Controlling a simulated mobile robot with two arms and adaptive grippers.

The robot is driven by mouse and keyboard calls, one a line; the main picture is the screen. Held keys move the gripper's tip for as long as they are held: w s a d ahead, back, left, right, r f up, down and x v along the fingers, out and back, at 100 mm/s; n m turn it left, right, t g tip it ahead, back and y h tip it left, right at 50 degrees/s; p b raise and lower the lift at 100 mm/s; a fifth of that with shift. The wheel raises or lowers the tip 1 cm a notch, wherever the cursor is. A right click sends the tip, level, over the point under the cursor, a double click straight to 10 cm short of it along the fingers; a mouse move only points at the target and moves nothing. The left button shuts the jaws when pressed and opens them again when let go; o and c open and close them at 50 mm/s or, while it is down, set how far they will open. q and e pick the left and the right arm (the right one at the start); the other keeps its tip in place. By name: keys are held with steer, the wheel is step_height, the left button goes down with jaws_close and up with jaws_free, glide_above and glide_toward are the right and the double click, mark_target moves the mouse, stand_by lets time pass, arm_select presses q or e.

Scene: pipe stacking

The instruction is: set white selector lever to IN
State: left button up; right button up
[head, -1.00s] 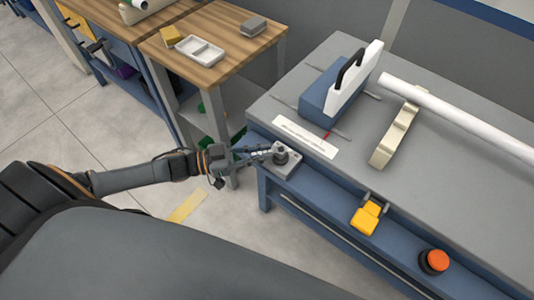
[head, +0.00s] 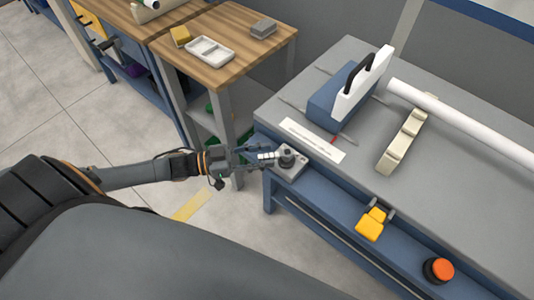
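The selector is a small grey box (head: 293,171) with a dark round knob (head: 287,152) on top, at the near left corner of the grey bench. Its short white lever (head: 267,156) points left from the knob, toward my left gripper. My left gripper (head: 264,156) reaches in from the left with its fingertips at the lever, seemingly one on each side. I cannot tell whether the fingers touch or grip it. Any markings on the box are too small to read. My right gripper is out of view.
The grey bench (head: 345,190) carries a blue-and-white block with a black handle (head: 355,90), a cream rest (head: 402,140) and a long white pipe (head: 460,125). A yellow switch (head: 371,223) and an orange button (head: 442,269) are on its front. A wooden table (head: 225,75) stands behind.

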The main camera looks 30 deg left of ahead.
arm_select(q)
steer(key=v, duration=1)
steer(key=shift+s+a, duration=0.2)
steer(key=s+a+f+n+y, duration=0.15)
steer(key=f+y, duration=0.25)
steer(key=f, duration=0.5)
steer(key=a+f+n+y, duration=0.3)
steer(key=f+y, duration=0.1)
steer(key=f, duration=0.5)
steer(key=s+a+f+n+y, duration=0.1)
steer(key=a+f+n+y, duration=0.2)
steer(key=f, duration=0.7)
steer(key=s+d+f+g+y, duration=0.3)
steer(key=s+d+f+g, duration=0.2)
steer(key=s+f, duration=0.8)
steer(key=s+d+f+g, duration=0.4)
steer(key=s+d, duration=0.5)
steer(key=s, duration=0.3)
steer(key=shift+s+d+f+n+g, duration=0.2)
steer(key=shift+d+f+n+g, duration=0.05)
steer(key=shift+f+n+g, duration=0.15)
